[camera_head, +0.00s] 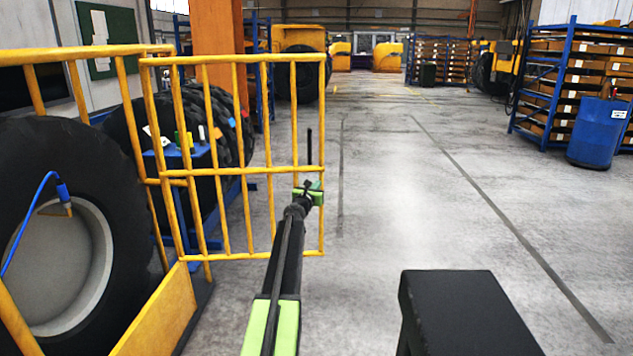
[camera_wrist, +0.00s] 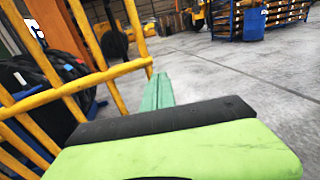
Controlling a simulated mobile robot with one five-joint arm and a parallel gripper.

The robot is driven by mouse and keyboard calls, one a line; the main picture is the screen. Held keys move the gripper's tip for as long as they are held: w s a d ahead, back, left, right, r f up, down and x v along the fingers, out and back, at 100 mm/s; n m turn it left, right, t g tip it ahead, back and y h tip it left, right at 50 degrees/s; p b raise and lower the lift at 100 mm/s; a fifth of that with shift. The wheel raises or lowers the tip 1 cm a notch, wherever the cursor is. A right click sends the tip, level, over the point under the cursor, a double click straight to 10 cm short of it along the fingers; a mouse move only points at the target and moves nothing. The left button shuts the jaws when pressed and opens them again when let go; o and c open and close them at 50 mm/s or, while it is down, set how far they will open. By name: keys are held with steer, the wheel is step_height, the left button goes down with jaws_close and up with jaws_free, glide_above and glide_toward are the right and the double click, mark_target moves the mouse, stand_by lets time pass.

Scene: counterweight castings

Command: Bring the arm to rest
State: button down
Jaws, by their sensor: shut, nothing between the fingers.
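My arm reaches forward from the bottom centre of the head view. At its end my gripper (camera_head: 312,191), with green parts, is raised in front of the right end of a yellow barred fence (camera_head: 237,62). The gripper is shut and holds nothing. In the wrist view the green finger end of my gripper (camera_wrist: 158,92) points ahead past the yellow fence (camera_wrist: 75,85), which lies close on the left. I cannot tell whether the gripper touches the fence.
A large black tyre (camera_head: 122,190) with a grey hub stands at the left behind the fence. A blue drum (camera_head: 597,135) and a blue rack (camera_head: 541,120) of boxes stand at the right. The grey floor (camera_head: 400,190) in the middle is clear.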

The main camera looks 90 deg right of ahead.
steer(key=a, duration=0.7)
steer(key=shift+s, duration=0.45)
steer(key=shift+a, duration=0.1)
